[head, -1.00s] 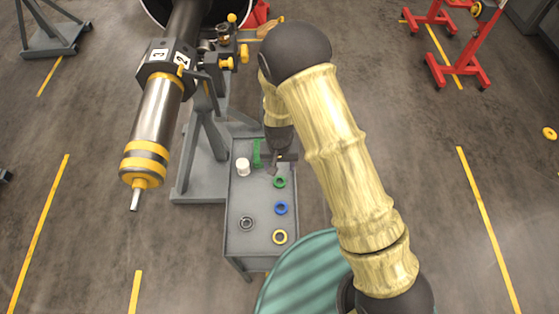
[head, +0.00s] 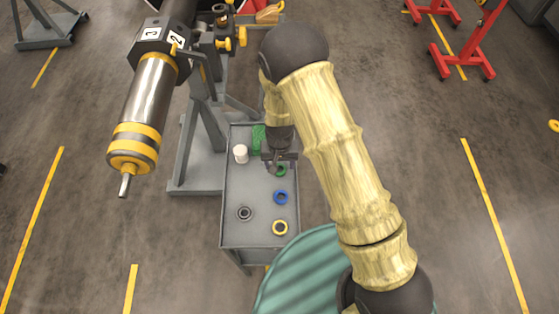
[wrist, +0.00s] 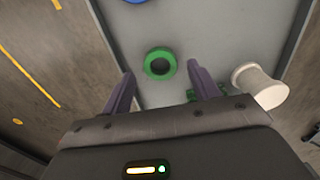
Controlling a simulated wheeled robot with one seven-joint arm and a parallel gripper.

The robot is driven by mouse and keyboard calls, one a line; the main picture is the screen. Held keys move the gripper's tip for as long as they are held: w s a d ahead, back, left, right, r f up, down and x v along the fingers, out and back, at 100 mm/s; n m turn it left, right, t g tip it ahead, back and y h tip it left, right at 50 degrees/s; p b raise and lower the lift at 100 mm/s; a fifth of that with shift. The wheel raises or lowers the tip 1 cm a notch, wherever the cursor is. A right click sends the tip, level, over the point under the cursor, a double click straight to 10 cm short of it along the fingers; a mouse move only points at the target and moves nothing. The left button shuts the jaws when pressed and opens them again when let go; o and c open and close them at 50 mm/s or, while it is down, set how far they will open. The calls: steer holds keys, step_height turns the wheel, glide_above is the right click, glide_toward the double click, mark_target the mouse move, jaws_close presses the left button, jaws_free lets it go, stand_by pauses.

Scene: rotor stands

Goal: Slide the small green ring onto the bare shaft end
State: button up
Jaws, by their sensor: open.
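The small green ring (head: 281,170) lies flat on the grey tray table (head: 249,230), partly hidden by my gripper in the head view. In the wrist view the green ring (wrist: 160,64) lies beyond and between my two open fingertips. My gripper (head: 277,168) points down over the tray; its fingers (wrist: 161,84) are apart and hold nothing. The bare shaft end (head: 124,185) is a thin metal stub at the lower end of the steel and yellow rotor (head: 146,95), left of the table.
A blue ring (head: 280,197), a yellow ring (head: 280,227) and a dark grey ring (head: 244,213) lie on the tray. A white cylinder (head: 240,154) and a green part (head: 258,139) stand near its far end. Red stands (head: 450,60) are at right.

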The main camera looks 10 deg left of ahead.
mark_target(284, 167)
steer(key=shift+f+b, duration=0.4)
steer(key=shift+f, duration=0.65)
steer(key=c, duration=0.9)
steer(key=shift+o, duration=0.2)
steer(key=shift+w+r+p, duration=0.1)
steer(key=shift+r+p, duration=0.2)
steer(key=shift+r, duration=0.25)
steer(key=r, duration=0.1)
steer(key=d+r+p, duration=0.1)
steer(key=r, duration=0.1)
steer(key=w+r+p, duration=0.1)
steer(key=shift+d+r, duration=0.2)
steer(key=shift+r, duration=0.1)
steer(key=shift+w+d+r, duration=0.15)
steer(key=shift+w+d, duration=0.1)
steer(key=shift+d, duration=0.25)
steer(key=shift+w+d+r, duration=0.15)
steer(key=shift+w+d, duration=0.05)
steer(key=shift+d, duration=0.3)
steer(key=w+d+f+m+b, duration=0.1)
steer(key=w+d+f, duration=0.1)
steer(key=d, duration=0.9)
steer(key=w+d+f+m+b, duration=0.1)
steer(key=w+d+f, duration=0.2)
steer(key=d, duration=0.8)
steer(key=shift+w+m, duration=0.15)
steer(key=shift+m, duration=0.15)
